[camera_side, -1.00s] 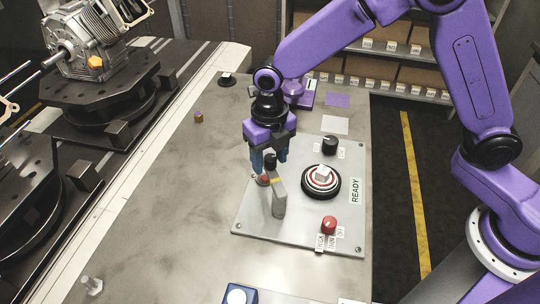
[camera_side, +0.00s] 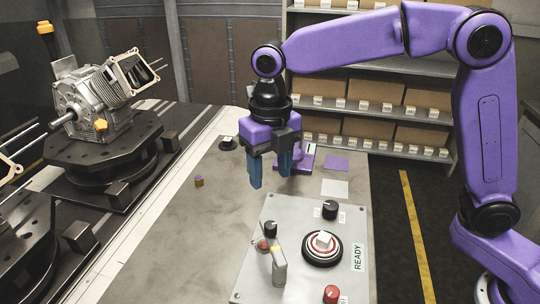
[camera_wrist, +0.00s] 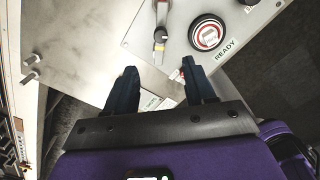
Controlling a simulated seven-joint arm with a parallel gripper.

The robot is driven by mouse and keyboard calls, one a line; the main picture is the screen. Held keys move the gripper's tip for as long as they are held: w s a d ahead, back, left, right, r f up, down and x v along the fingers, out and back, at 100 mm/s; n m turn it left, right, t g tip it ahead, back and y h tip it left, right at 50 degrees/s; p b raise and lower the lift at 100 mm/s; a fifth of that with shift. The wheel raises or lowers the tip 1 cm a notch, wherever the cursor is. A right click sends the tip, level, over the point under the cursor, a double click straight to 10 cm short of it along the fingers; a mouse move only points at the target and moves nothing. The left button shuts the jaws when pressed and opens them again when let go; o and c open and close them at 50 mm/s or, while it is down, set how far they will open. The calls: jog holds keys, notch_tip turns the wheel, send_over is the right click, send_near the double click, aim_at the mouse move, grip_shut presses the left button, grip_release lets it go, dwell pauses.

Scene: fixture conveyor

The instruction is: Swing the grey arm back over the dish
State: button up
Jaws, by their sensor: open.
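The grey arm (camera_side: 279,265) is on the metal panel, left of the dish and apart from it. A black knob (camera_side: 270,229) is at its far end. The dish (camera_side: 323,262) is round and black-rimmed with red and white rings, and a white block (camera_side: 323,240) sits on it. In the wrist view the grey arm (camera_wrist: 161,14) and the dish (camera_wrist: 207,34) show near the top, side by side. My gripper (camera_side: 270,180) is open and empty, raised above the panel and touching nothing. Its fingers also show in the wrist view (camera_wrist: 159,70).
The panel (camera_side: 255,287) also carries a black knob (camera_side: 330,209), a red knob (camera_side: 331,293) and a READY label (camera_side: 358,257). An engine (camera_side: 95,108) stands beyond. The table's left part is mostly clear.

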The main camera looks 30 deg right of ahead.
jog(key=shift+r, duration=1.35)
jog(key=s+d+f+m, duration=0.4)
jog(key=s+d+m, duration=0.7)
jog(key=s, duration=0.1)
jog(key=s+d+f+m, duration=0.5)
jog(key=s+d+m, duration=0.6)
jog(key=s+m, duration=0.1)
jog(key=shift+s+m, duration=0.3)
jog(key=shift+s, duration=0.1)
